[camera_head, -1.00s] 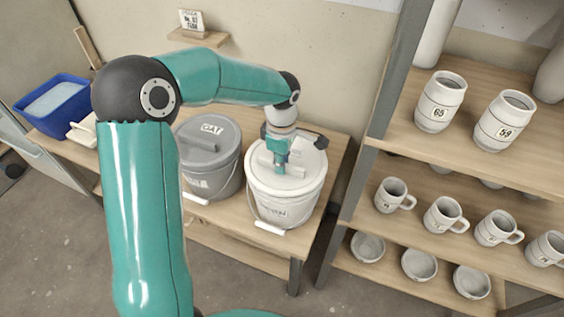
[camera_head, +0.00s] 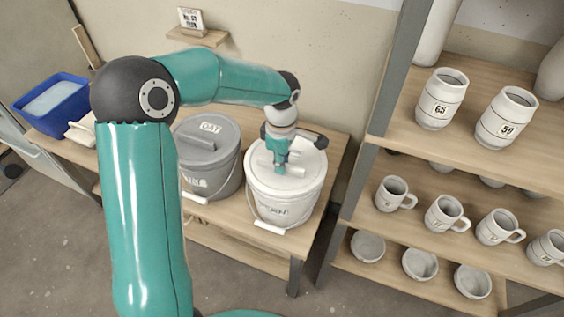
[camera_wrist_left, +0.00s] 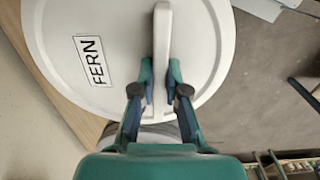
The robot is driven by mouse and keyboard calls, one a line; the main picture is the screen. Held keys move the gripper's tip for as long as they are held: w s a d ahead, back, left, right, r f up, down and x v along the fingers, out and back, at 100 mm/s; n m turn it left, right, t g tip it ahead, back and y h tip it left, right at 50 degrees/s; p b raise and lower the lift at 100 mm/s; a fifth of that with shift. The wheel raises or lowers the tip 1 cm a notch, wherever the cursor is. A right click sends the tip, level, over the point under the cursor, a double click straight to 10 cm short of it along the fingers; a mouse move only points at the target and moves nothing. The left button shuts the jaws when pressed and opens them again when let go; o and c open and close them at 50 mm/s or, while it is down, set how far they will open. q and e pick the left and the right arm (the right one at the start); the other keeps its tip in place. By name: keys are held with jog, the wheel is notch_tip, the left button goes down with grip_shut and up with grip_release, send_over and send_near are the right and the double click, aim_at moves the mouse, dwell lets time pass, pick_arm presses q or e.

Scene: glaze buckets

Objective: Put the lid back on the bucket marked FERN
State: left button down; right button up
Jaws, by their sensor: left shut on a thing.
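The white lid (camera_wrist_left: 205,50) has a plate reading FERN (camera_wrist_left: 94,61) and a raised bar handle (camera_wrist_left: 162,40). My left gripper (camera_wrist_left: 160,75) is shut on that handle, one finger on each side. In the head view my left gripper (camera_head: 281,166) points down at the lid (camera_head: 304,172), which lies level over the mouth of the white bucket (camera_head: 290,206). The bucket's front label is blurred but seems to read FERN. I cannot tell whether the lid rests fully on the rim. My right gripper is not in view.
A grey bucket (camera_head: 222,180) with a lid marked OAT (camera_head: 211,128) stands just left on the same bench (camera_head: 334,170). A blue tub (camera_head: 52,106) is at the far left. A shelf rack (camera_head: 390,155) with mugs and bowls stands close on the right.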

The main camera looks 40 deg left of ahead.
pick_arm(q)
jog(key=shift+f+b, duration=0.15)
jog(key=shift+b, duration=0.15)
dwell(0.4)
jog(key=c, duration=0.6)
grip_release()
jog(key=shift+c, duration=0.2)
jog(key=shift+r+p, duration=2.35)
jog(key=shift+r, duration=1.2)
jog(key=shift+c, duration=0.3)
grip_shut()
